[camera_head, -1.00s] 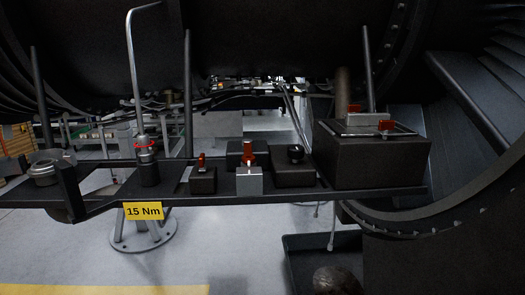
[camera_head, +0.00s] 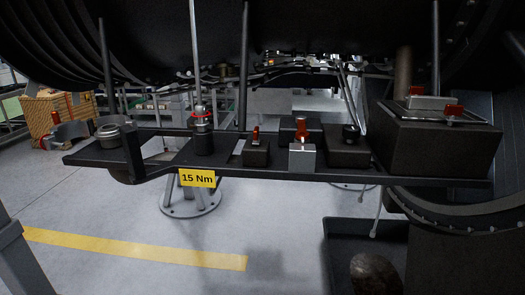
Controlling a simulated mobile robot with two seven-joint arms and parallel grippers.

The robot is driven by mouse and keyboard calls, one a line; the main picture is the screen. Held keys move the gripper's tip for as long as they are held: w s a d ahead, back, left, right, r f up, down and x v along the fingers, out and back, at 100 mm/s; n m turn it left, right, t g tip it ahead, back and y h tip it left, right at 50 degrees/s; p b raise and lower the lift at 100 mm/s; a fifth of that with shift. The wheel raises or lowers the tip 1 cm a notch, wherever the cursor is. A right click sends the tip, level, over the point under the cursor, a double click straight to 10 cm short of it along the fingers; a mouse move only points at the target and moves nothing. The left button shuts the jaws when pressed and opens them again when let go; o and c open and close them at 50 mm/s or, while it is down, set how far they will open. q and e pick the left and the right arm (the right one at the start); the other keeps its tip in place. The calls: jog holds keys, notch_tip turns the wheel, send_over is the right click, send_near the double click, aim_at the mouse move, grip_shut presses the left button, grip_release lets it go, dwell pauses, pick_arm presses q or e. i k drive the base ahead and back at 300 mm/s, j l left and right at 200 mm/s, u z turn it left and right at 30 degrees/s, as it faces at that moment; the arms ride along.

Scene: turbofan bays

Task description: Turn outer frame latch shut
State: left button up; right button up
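I cannot tell which part is the outer frame latch. A black box (camera_head: 440,150) stands at the right end of the dark shelf. On its top is a framed plate with a light grey block (camera_head: 428,102) and two small red pieces, one at the back (camera_head: 416,90) and one at the front right (camera_head: 453,111). Whether either red piece is a latch, or is open or shut, is too small to tell. Neither of my grippers is in view.
The dark shelf (camera_head: 330,176) carries red-topped fixtures, a torque tool (camera_head: 202,135), a round cup (camera_head: 109,136) and a yellow "15 Nm" label (camera_head: 197,178). Upright rods rise along it. A dark bin (camera_head: 340,228) sits below.

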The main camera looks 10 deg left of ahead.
aim_at(452, 110)
jog(key=i+j+z, duration=0.15)
jog(key=j+z, duration=0.15)
jog(key=j, duration=0.5)
jog(key=j+z, duration=0.3)
jog(key=j, duration=0.55)
jog(key=i, duration=0.05)
